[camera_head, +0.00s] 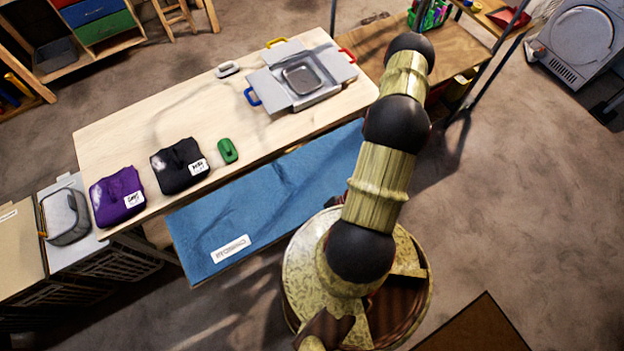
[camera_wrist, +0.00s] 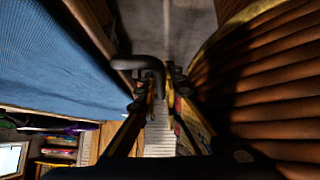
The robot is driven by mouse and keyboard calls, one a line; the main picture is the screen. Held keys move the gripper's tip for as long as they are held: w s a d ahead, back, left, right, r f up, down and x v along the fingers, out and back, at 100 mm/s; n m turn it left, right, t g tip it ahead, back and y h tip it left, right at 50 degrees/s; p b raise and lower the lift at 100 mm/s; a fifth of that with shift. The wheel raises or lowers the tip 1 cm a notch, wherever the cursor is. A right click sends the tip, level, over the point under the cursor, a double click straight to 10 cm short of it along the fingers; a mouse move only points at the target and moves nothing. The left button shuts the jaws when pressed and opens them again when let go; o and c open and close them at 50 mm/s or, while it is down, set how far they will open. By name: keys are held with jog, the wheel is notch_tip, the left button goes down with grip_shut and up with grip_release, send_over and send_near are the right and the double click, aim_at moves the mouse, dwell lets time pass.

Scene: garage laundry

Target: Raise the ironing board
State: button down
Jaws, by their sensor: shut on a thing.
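The ironing board (camera_head: 285,190) has a blue cover with a white label near its left end. It lies flat, lower than the wooden table and alongside its front edge. In the wrist view its blue cover (camera_wrist: 60,60) fills the upper left. My gripper (camera_wrist: 157,92) is beside the board's edge. Its fingers are shut on a dark curved handle (camera_wrist: 140,63) at that edge. How the handle joins the board is hard to tell in the dark picture. In the head view my gripper is not visible.
The wooden table (camera_head: 110,145) holds folded purple (camera_head: 117,194) and black clothes (camera_head: 177,168), a green object (camera_head: 228,150) and a grey box with open flaps (camera_head: 297,85). Baskets stand at lower left. A brown panel (camera_head: 474,327) is at lower right.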

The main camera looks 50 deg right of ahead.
jog(key=shift+w+r, duration=0.1)
jog(key=shift+r, duration=0.2)
jog(key=c, duration=2.3)
grip_release()
jog(key=shift+c, duration=0.2)
jog(key=shift+o, duration=0.6)
jog(key=shift+f, duration=0.1)
jog(key=v, duration=1.2)
